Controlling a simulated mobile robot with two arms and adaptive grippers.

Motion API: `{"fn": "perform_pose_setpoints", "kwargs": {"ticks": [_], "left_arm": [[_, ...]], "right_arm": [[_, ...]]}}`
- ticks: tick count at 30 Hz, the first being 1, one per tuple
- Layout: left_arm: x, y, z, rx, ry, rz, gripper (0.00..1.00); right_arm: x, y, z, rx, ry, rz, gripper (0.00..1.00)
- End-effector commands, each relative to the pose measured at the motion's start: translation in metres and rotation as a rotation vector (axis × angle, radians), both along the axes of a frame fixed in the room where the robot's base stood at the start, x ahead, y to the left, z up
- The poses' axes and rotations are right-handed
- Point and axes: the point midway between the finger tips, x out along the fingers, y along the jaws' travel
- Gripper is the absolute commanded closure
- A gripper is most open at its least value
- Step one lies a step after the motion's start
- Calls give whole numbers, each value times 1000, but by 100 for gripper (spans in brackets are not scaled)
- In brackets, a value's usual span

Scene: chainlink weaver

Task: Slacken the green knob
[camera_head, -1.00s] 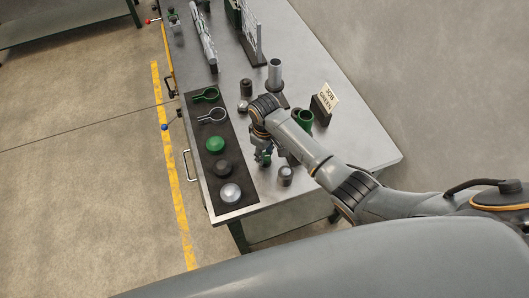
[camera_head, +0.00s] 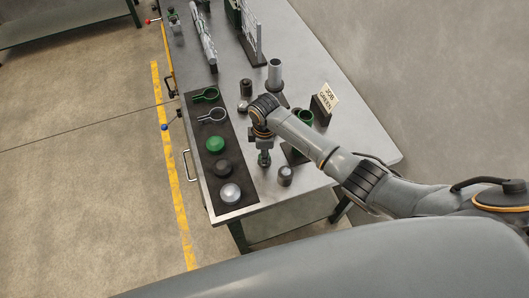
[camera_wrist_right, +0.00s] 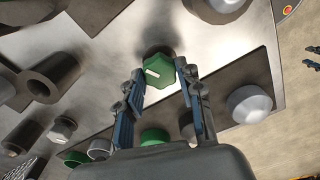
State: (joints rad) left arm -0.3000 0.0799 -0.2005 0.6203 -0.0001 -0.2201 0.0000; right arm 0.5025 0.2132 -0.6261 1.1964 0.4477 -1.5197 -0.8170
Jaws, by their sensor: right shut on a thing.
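The green knob (camera_wrist_right: 160,73) is lobed and has a white mark on its top, seen in the right wrist view. My right gripper (camera_wrist_right: 160,80) is around it, with one finger on each side, shut on it. In the head view my right gripper (camera_head: 264,157) points down at the bench, to the right of the dark mat, and mostly hides the knob. My left gripper is in neither view.
The dark mat (camera_head: 225,178) carries a green dome (camera_head: 215,144), a dark one (camera_head: 222,168), a silver one (camera_head: 230,193) and two ring-shaped tools. A small grey cylinder (camera_head: 285,175) stands close to the gripper. A "JOB GREEN" sign (camera_head: 326,97) stands behind.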

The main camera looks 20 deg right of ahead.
Motion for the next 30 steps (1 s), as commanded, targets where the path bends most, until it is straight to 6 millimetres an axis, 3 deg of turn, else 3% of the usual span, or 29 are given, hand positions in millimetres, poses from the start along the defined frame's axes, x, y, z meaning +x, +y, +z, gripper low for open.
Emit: {"fn": "perform_pose_setpoints", "kwargs": {"ticks": [15, 16, 19, 30], "left_arm": [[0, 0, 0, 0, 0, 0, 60], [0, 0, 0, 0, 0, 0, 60], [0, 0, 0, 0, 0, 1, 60], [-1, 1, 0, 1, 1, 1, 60]], "right_arm": [[0, 0, 0, 0, 1, 18, 95], [0, 0, 0, 0, 1, 18, 60], [0, 0, 0, 0, 1, 18, 40], [0, 0, 4, 1, -1, 18, 40]]}}
